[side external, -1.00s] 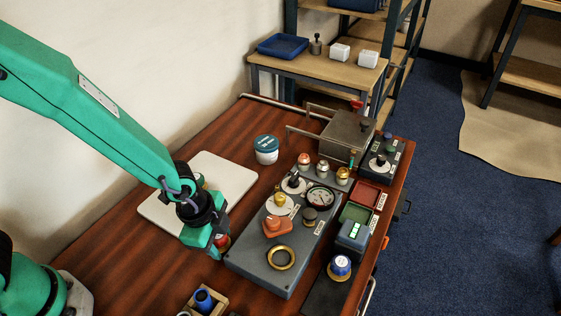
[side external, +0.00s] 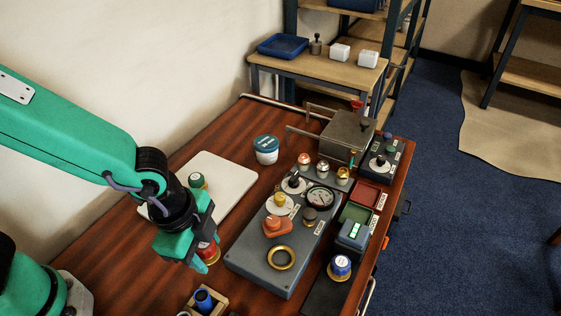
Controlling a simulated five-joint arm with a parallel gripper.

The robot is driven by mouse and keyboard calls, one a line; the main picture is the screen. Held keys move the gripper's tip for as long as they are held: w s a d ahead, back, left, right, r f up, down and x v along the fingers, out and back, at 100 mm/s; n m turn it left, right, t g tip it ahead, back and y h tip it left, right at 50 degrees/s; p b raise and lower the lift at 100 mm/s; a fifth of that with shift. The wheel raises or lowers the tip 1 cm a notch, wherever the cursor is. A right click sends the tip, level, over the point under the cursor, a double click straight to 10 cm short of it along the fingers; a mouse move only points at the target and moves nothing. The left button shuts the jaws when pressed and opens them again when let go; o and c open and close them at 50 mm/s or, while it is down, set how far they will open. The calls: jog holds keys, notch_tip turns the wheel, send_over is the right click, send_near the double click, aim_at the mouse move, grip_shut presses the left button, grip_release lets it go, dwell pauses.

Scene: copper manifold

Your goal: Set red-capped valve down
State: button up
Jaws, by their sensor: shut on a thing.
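The red-capped valve (side external: 211,251), with a brass-coloured lower part, is at my gripper (side external: 202,260), left of the grey panel. My gripper is shut on it, and its jaws hide part of the valve. The valve is low over the wooden table; I cannot tell whether its base touches the wood. A green-capped valve (side external: 197,181) stands on the pale board (side external: 228,182) behind my gripper.
The grey panel (side external: 258,262) with a brass ring (side external: 281,257), knobs and a gauge (side external: 320,197) lies to the right. A small wooden holder with a blue piece (side external: 204,299) is in front. A white tub (side external: 266,150) stands farther back. Bare wood surrounds the valve's left side.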

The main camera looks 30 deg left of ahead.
aim_at(204, 256)
jog(key=shift+s+d+r, duration=0.3)
jog(key=shift+s+r, duration=0.1)
jog(key=shift+s, duration=0.2)
jog(key=shift+s+d+r, duration=0.35)
jog(key=shift+s+r, duration=0.1)
jog(key=shift+s, duration=0.2)
jog(key=shift+s+d+r, duration=0.3)
jog(key=shift+s+r, duration=0.1)
jog(key=shift+s, duration=0.2)
jog(key=shift+w, duration=0.15)
jog(key=shift+w+d+r, duration=0.15)
jog(key=shift+w+d, duration=0.1)
jog(key=shift+w, duration=0.35)
jog(key=w+a+r+n, duration=0.15)
jog(key=w+n, duration=0.25)
jog(key=w, duration=1.9)
jog(key=w+a+n, duration=0.1)
jog(key=w+a, duration=0.3)
jog(key=w, duration=0.2)
jog(key=w+a+f+n, duration=0.1)
jog(key=w+a, duration=0.4)
jog(key=w+a+y, duration=0.1)
jog(key=w+a, duration=0.3)
jog(key=w, duration=0.2)
jog(key=shift+w+a+f+n, duration=0.2)
jog(key=shift+w+a+n, duration=0.05)
jog(key=shift+w+n, duration=0.15)
jog(key=shift+w+a, duration=0.2)
jog(key=shift+a, duration=0.15)
